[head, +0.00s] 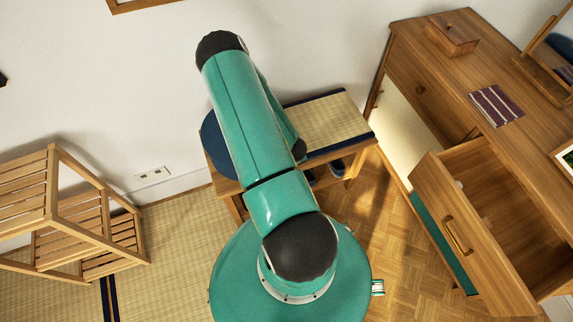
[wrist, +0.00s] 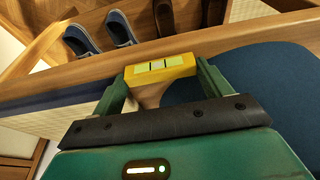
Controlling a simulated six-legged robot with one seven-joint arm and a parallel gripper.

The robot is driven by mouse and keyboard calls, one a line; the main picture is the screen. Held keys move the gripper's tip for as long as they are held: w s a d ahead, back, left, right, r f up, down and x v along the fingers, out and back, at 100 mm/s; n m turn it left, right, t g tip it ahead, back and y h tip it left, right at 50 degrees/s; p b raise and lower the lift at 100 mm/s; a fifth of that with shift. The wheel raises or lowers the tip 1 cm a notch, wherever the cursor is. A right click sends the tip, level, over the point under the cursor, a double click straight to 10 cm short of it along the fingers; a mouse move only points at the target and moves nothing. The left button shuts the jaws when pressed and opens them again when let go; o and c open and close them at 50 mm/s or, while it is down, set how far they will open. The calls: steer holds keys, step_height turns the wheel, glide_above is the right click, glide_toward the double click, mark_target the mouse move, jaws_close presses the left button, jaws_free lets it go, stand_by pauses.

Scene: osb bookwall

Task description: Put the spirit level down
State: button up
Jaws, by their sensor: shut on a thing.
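My gripper (wrist: 164,75) shows in the wrist view with its two green fingers closed on the ends of the spirit level (wrist: 158,67). The level is a short yellow block with pale green vial windows on its upper face. It lies in front of the wooden edge of the bench (wrist: 240,43), beside a dark blue cushion (wrist: 245,75). I cannot tell whether it touches the bench or is held above it. In the head view my arm hides the gripper and the level. The bench there has a woven straw top (head: 325,122), clear on its right part.
The blue cushion (head: 212,140) covers the bench's left end. Shoes (wrist: 120,28) stand on the shelf below. A desk with a pulled-out drawer (head: 455,235) is at the right, holding a wooden box (head: 452,38) and a striped book (head: 496,105). A slatted wooden rack (head: 75,225) stands left.

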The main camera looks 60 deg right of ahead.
steer(key=o, duration=0.7)
steer(key=shift+f, duration=0.1)
steer(key=v, duration=1.2)
steer(key=w+a+r+n+t+h, duration=0.1)
steer(key=w+a+r, duration=0.3)
steer(key=r, duration=0.5)
steer(key=w+a+r, duration=0.2)
steer(key=w+r, duration=0.4)
steer(key=r, duration=0.2)
steer(key=w+a+r+n+t+h, duration=0.1)
steer(key=w+a+r, duration=0.1)
steer(key=w+r, duration=0.5)
steer(key=s+a+r+n+y, duration=0.1)
steer(key=s+a+r, duration=0.3)
steer(key=a+r, duration=0.3)
steer(key=s+a+r+n+y, duration=0.1)
steer(key=s+a+r+n, duration=0.1)
steer(key=s+a+r, duration=0.2)
steer(key=s+a+r+n+t+y, duration=0.1)
steer(key=s+a+r, duration=0.3)
steer(key=a+r, duration=0.6)
steer(key=shift+s+a+r+n+y, duration=0.15)
steer(key=shift+a+r+n+y, duration=0.25)
steer(key=shift+a, duration=0.6)
